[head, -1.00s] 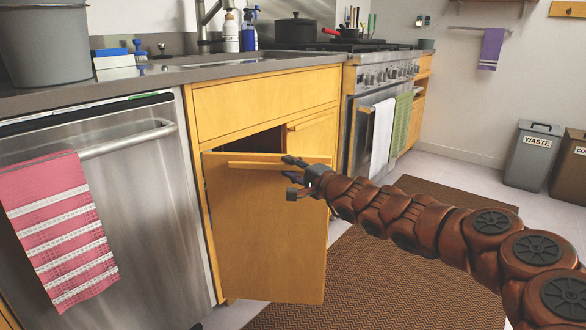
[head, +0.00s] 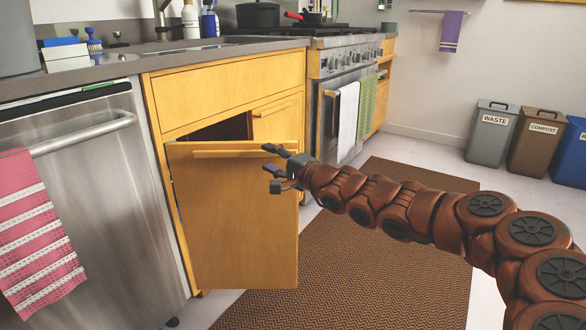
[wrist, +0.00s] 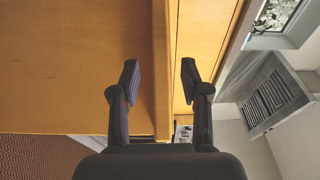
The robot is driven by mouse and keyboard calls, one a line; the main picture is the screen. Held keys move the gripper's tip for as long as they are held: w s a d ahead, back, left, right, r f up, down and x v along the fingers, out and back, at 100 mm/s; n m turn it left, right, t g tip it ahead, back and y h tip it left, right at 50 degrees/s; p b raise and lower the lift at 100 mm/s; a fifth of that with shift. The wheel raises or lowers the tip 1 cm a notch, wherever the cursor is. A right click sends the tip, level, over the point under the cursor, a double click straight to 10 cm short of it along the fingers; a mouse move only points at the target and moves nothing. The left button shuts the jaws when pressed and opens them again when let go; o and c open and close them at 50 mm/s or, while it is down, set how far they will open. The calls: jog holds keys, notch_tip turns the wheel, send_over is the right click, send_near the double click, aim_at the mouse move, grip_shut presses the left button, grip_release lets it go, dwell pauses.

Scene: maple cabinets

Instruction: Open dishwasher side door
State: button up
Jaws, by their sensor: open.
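The wooden cabinet door (head: 235,225) beside the dishwasher stands partly open in the head view, with a dark gap above it. A horizontal wooden handle (head: 225,153) runs along its top. My gripper (head: 269,165) is open at the door's upper right, near the handle's right end. In the wrist view the open fingers (wrist: 160,70) lie on either side of a narrow wooden strip (wrist: 162,45); I cannot tell if they touch it. The steel dishwasher (head: 100,200) is closed at the left, with a bar handle (head: 85,134).
A striped red towel (head: 35,235) hangs on the dishwasher. The counter (head: 120,72) runs above the cabinets. The stove (head: 345,95) stands farther right with towels on its handle. A brown rug (head: 400,240) covers free floor at the right. Bins (head: 490,135) stand by the wall.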

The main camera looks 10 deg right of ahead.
jog(key=v, duration=0.7)
jog(key=shift+s+d, duration=0.3)
